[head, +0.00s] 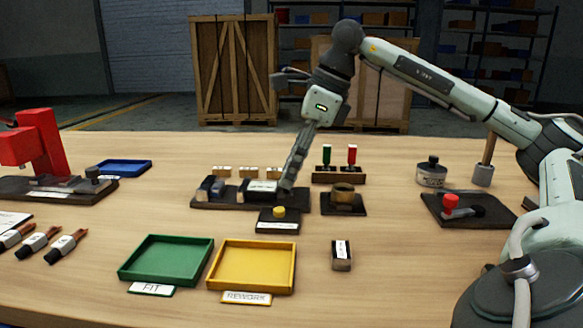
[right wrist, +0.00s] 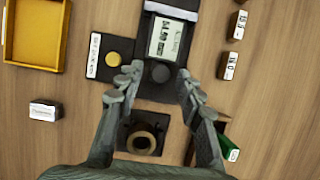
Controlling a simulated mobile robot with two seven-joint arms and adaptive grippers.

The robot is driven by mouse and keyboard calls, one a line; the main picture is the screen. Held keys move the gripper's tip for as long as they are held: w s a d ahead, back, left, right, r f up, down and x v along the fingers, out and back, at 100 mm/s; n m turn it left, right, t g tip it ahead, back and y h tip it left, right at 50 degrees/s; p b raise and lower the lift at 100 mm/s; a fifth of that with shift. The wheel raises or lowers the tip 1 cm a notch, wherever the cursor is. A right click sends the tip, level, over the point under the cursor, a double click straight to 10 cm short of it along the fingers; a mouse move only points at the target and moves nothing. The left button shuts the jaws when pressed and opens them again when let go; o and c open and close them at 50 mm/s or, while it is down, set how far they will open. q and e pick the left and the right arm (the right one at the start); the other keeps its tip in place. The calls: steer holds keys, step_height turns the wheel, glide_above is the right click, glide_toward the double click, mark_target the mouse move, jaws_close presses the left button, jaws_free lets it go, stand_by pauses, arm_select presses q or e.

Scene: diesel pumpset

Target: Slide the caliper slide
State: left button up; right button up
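The caliper stands on a long black base (head: 235,205) in the middle of the table. Its slide seems to be the dark block with a white display (head: 262,187); this display also shows in the right wrist view (right wrist: 170,38), with a round dark knob (right wrist: 158,72) beside it. My right gripper (head: 287,184) points down at the right end of the caliper. In the right wrist view its two fingers (right wrist: 157,80) are apart, one on each side of the knob, with a visible gap on both sides. Contact is not visible. My left gripper is not in view.
A box with a yellow button (head: 278,211) stands just in front of the caliper. A brass ring (head: 343,192) on a black pad and a rack with green and red handles (head: 339,176) are close on the right. Green (head: 124,270) and yellow (head: 251,289) trays lie in front.

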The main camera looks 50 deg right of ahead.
steer(key=v, duration=0.7)
steer(key=shift+r, duration=0.25)
steer(key=shift+s+f, duration=0.1)
stand_by(0.5)
